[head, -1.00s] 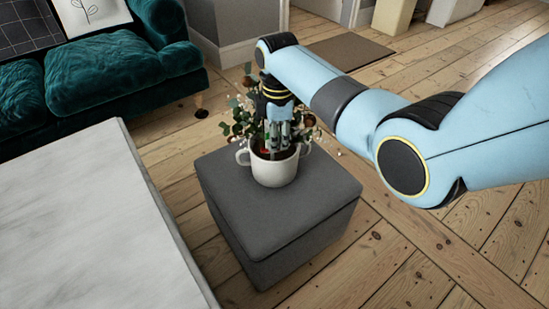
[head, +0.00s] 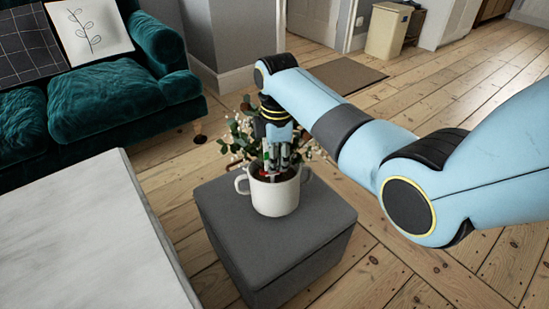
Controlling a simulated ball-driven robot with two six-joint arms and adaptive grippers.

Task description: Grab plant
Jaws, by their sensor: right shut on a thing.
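The plant (head: 240,138) has green leaves and small white flowers and stands in a white two-handled pot (head: 275,195). The pot is upright on a dark grey square ottoman (head: 280,243), near its back edge. My right gripper (head: 275,172) reaches down into the plant from above, at the mouth of the pot. It is shut on the plant; the fingertips are partly hidden by the pot rim and leaves. My left gripper does not show.
A white marble-look table (head: 80,235) fills the lower left, with a gap to the ottoman. A teal sofa (head: 105,95) with cushions is behind it. A brown doormat (head: 345,75) and a beige bin (head: 388,32) are at the back. The floorboards at the right are clear.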

